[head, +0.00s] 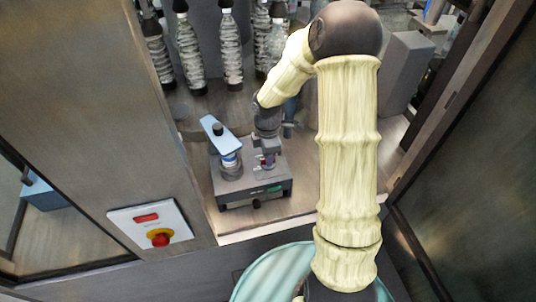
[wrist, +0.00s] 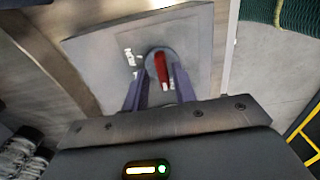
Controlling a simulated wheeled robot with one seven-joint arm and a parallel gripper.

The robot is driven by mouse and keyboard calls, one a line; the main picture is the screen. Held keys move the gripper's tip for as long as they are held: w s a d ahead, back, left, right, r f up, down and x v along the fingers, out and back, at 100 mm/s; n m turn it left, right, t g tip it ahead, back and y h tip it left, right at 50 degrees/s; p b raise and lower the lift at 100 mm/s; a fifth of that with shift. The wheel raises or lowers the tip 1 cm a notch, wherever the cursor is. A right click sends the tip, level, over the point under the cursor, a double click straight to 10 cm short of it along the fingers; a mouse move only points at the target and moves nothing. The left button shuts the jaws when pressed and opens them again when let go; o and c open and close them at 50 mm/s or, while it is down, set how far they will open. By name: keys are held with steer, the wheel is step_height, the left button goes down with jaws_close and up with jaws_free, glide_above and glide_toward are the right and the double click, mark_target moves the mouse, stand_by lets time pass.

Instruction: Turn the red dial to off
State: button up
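The red dial (wrist: 161,68) is a narrow red bar on a dark round base, on the grey top face of a box-shaped device (wrist: 105,55). In the head view the device (head: 232,192) stands on a wooden surface, and a bit of red (head: 268,160) shows below my gripper (head: 267,146). In the wrist view my gripper (wrist: 162,78) has one purple finger on each side of the dial. The fingers are apart, with a small gap showing beside the bar. White markings beside the dial are too blurred to read. I cannot tell whether the fingertips touch it.
A blue arm-like part on a cylinder (head: 221,134) stands on the device, left of my gripper. Several ribbed clear bottles (head: 190,50) with black caps stand behind. A white panel (head: 180,222) with a red and yellow button (head: 160,238) is at the lower left.

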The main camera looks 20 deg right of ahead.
steer(key=shift+o, duration=0.3)
step_height(320, 180, up, 17)
steer(key=b, duration=0.3)
steer(key=shift+r, duration=0.2)
steer(key=shift+s, duration=0.1)
steer(key=s+f+m+t+b, duration=0.2)
steer(key=s+f+m+b, duration=0.3)
steer(key=s+f+m, duration=0.9)
steer(key=m, duration=0.4)
steer(key=shift+s+d+f, duration=0.2)
steer(key=shift+s, duration=0.1)
steer(key=shift+o, duration=0.3)
stand_by(0.4)
